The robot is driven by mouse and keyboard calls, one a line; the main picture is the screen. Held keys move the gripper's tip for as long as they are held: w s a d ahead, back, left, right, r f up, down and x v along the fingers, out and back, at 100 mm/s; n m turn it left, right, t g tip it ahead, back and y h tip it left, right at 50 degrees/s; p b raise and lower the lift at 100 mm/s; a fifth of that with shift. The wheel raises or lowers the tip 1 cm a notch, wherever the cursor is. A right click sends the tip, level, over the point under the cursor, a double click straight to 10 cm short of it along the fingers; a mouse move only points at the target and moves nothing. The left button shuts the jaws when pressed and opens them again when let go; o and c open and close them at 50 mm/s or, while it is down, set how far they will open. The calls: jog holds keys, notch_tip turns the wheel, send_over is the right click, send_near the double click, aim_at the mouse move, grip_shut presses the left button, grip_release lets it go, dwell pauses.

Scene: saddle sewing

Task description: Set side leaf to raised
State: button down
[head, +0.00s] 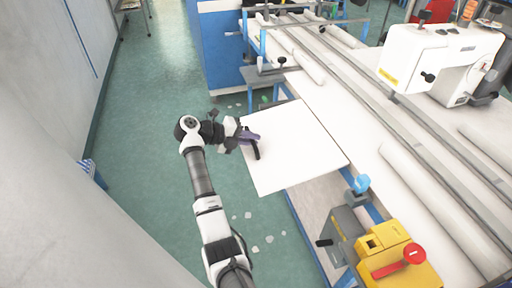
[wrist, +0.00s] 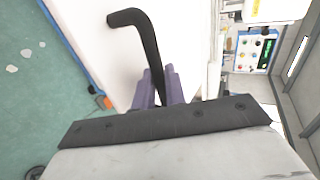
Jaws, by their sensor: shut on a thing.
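The side leaf (head: 292,158) is a flat white panel at the left edge of the long white table. In the head view it looks about level with the table top. The leaf also fills the middle of the wrist view (wrist: 105,40). A black bent handle (head: 256,150) stands on the leaf near its outer edge; its hooked end shows in the wrist view (wrist: 143,30). My gripper (head: 246,137) has purple fingers, and they are shut on the lower part of the handle.
A white sewing machine (head: 440,60) stands on the long table with rails. A yellow box with a red lever (head: 400,262) is at the table's near end. A blue cabinet (head: 222,50) stands behind the leaf. The green floor (head: 160,90) is open at the left.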

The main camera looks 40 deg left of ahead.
jog(key=shift+g+y, duration=0.5)
jog(key=shift+g, duration=0.3)
jog(key=shift+w+d+r+p, duration=0.1)
jog(key=shift+w+r+p, duration=0.1)
jog(key=shift+r+p, duration=0.4)
jog(key=shift+w+d+r+p, duration=0.15)
jog(key=shift+r, duration=0.75)
jog(key=shift+w+d+r+p, duration=0.1)
jog(key=shift+w+r+p, duration=0.1)
jog(key=shift+r+p, duration=0.4)
jog(key=shift+r, duration=0.2)
jog(key=c, duration=1.5)
grip_release()
jog(key=shift+w, duration=0.1)
jog(key=shift+c, duration=0.2)
jog(key=shift+f, duration=0.15)
jog(key=shift+s+a+r+b, duration=0.2)
jog(key=shift+s+a+b, duration=0.15)
jog(key=shift+s+b, duration=0.2)
jog(key=b+v, duration=0.3)
jog(key=v, duration=0.9)
jog(key=shift+s+r, duration=0.2)
jog(key=shift+r, duration=0.2)
